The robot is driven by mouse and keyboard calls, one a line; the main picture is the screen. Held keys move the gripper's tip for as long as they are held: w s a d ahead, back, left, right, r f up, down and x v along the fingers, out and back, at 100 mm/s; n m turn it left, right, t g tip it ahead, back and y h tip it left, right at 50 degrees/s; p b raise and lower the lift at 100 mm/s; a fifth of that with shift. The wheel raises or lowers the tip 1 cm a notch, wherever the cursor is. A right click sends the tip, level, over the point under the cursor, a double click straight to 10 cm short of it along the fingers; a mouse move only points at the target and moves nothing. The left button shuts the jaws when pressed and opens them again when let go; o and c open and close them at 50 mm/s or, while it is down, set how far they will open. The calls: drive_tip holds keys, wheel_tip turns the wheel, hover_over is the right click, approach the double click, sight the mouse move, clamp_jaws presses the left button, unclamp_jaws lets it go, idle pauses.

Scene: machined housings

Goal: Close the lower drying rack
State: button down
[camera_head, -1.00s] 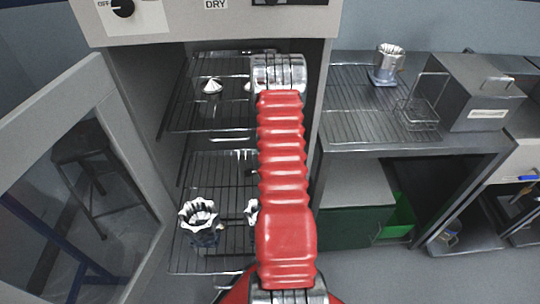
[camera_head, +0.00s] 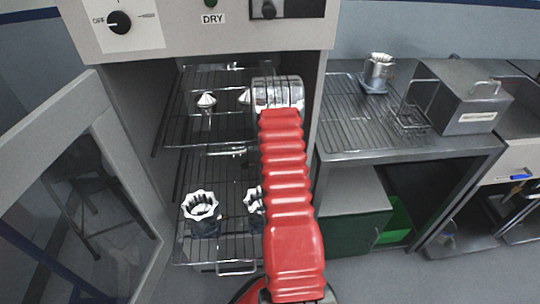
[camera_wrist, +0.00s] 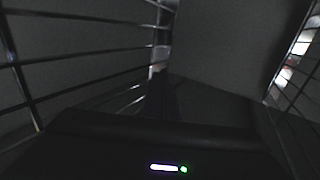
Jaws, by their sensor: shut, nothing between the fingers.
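The lower drying rack (camera_head: 232,172) is a wire shelf in the open drying cabinet. It sticks out toward me, below the upper rack (camera_head: 175,133). Its front handle (camera_head: 237,268) shows beside my red arm. A crown-shaped metal housing (camera_head: 201,208) stands on its left part, and a second housing (camera_head: 252,200) is partly hidden by my arm. My gripper is hidden behind the arm in the head view. In the dark wrist view my gripper (camera_wrist: 161,92) is a black shape, shut and empty, with wire bars on both sides. I cannot tell whether it touches the rack.
The cabinet door (camera_head: 50,125) stands open at the left. Cone-topped parts (camera_head: 206,100) sit on the upper rack. At the right, a bench (camera_head: 420,150) carries a metal cup (camera_head: 378,68) and a grey box (camera_head: 462,97). Grey floor is clear in front of the bench.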

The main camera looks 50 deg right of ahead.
drive_tip(key=shift+w+d, duration=0.1)
drive_tip(key=shift+w, duration=0.1)
idle(0.3)
drive_tip(key=v, duration=1)
